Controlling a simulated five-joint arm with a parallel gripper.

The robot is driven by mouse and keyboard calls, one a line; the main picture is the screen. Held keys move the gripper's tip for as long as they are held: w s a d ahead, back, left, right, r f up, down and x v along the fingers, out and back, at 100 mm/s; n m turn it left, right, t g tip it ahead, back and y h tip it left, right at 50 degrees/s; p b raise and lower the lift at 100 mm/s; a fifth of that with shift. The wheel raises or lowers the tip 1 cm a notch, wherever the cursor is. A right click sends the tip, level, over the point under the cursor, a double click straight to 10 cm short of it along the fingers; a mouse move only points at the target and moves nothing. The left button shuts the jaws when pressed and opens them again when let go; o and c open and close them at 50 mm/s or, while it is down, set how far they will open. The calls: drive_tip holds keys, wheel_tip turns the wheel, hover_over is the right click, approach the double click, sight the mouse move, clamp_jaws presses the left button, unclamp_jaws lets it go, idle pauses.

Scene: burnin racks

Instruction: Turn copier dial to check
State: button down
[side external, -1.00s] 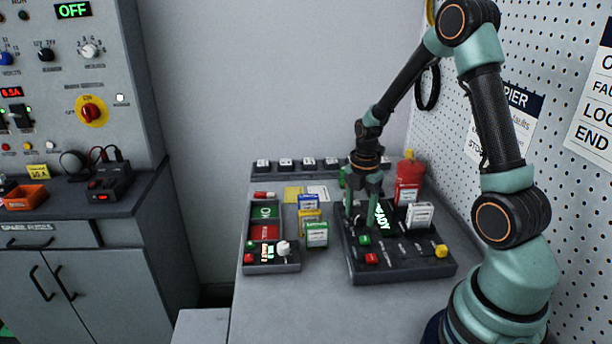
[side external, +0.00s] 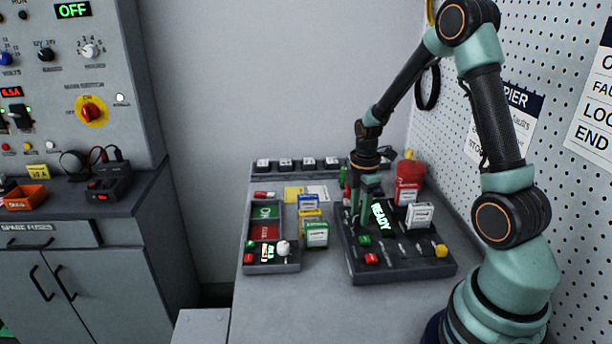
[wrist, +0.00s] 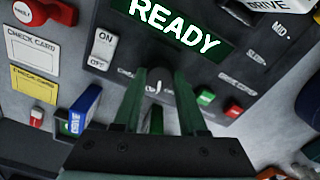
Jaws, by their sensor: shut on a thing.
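The copier panel (side external: 352,271) is a dark sloped box on the bench with a lit green READY display (side external: 381,214). READY also shows at the top of the wrist view (wrist: 178,27). A small dark dial (wrist: 154,84) lies below the display in the wrist view. My gripper (side external: 361,222) points down at the panel's left part, and its two green fingers (wrist: 157,76) are shut on the dial from both sides. The printing around the dial is partly covered by the fingers and too small to read. In the side view the fingers hide the dial.
An ON/OFF rocker switch (wrist: 102,48) is left of the dial. Green (wrist: 206,96) and red (wrist: 233,110) buttons are right of it. A smaller control box (side external: 272,267) and coloured packs (side external: 316,234) stand left.

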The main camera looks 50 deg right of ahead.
sight(359, 215)
drive_tip(key=m, duration=0.6)
drive_tip(key=shift+m, duration=0.3)
drive_tip(key=m, duration=0.6)
drive_tip(key=shift+m, duration=0.3)
drive_tip(key=shift+c, duration=2.3)
unclamp_jaws()
wheel_tip(359, 215, up, 12)
drive_tip(key=shift+r, duration=0.15)
